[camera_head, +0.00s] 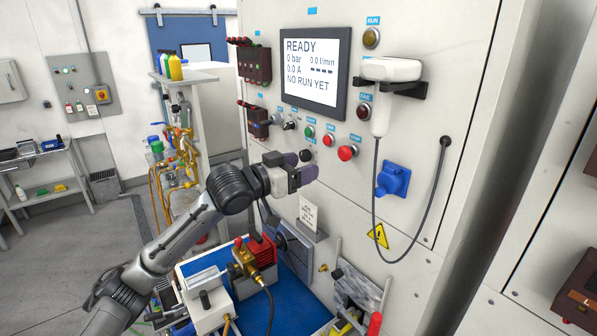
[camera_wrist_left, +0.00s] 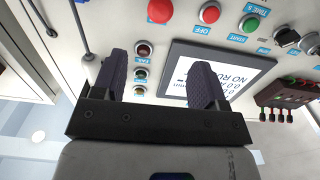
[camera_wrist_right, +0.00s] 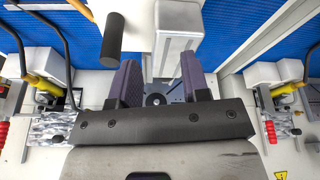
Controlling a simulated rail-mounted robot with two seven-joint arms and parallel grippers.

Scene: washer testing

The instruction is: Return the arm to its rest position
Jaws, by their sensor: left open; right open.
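My left arm reaches in from the lower left in the head view. Its gripper (camera_head: 306,166) is in front of the test panel, just below the row of buttons. In the left wrist view the left gripper (camera_wrist_left: 160,72) is open, with nothing between its two dark fingers. My right gripper (camera_wrist_right: 160,78) shows only in the right wrist view. It is open over the bench, with a grey block (camera_wrist_right: 178,42) beyond its fingers; I cannot tell whether they touch. The right arm is not in the head view.
The panel has a screen (camera_head: 311,71) reading READY, a red button (camera_head: 347,152) and a handheld scanner (camera_head: 390,70) with a hanging cable. Below is a blue-matted bench (camera_head: 255,313) with a red and brass pump (camera_head: 247,262). Open floor (camera_head: 60,262) lies left.

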